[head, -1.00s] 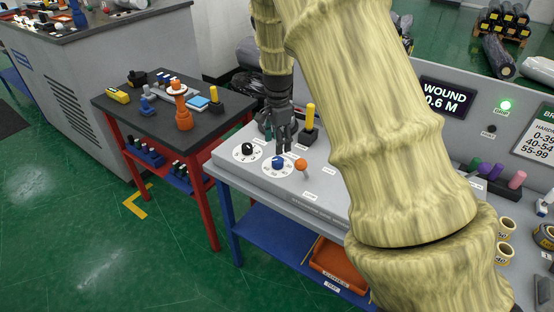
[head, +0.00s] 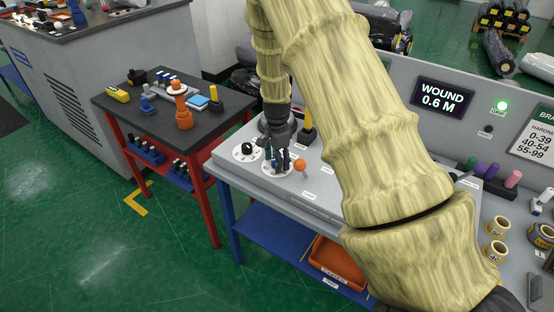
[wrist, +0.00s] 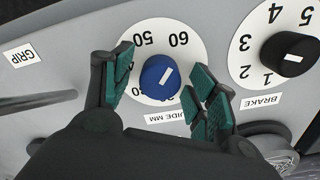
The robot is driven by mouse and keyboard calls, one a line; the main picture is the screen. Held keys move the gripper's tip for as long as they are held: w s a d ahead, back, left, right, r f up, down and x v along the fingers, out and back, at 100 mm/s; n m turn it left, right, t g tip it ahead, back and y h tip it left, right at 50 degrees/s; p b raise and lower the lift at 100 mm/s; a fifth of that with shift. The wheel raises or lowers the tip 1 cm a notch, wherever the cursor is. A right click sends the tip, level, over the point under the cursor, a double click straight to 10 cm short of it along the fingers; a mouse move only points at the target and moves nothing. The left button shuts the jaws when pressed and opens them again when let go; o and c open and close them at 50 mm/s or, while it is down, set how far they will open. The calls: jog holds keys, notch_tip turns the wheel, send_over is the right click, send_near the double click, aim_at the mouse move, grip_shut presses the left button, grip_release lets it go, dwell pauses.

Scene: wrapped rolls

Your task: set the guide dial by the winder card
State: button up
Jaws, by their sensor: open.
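The guide dial's blue knob (wrist: 160,77) sits on a white disc marked "GUIDE MM", with 50 and 60 readable upside down in the wrist view. Its white pointer line slants toward the 60 side. My gripper (wrist: 166,76) is open, with a green-padded finger on each side of the knob; contact cannot be told. In the head view my gripper (head: 283,160) is low over the guide disc (head: 270,171) and hides most of the knob.
The black brake knob (wrist: 290,53) is close beside the right finger. An orange-topped lever (head: 300,165) and a yellow-handled lever (head: 308,119) stand near my gripper. The display (head: 442,98) reads "WOUND 0.6 M"; a green lamp (head: 502,106) is lit.

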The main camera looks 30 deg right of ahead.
jog(key=c, duration=1)
jog(key=shift+c, duration=0.2)
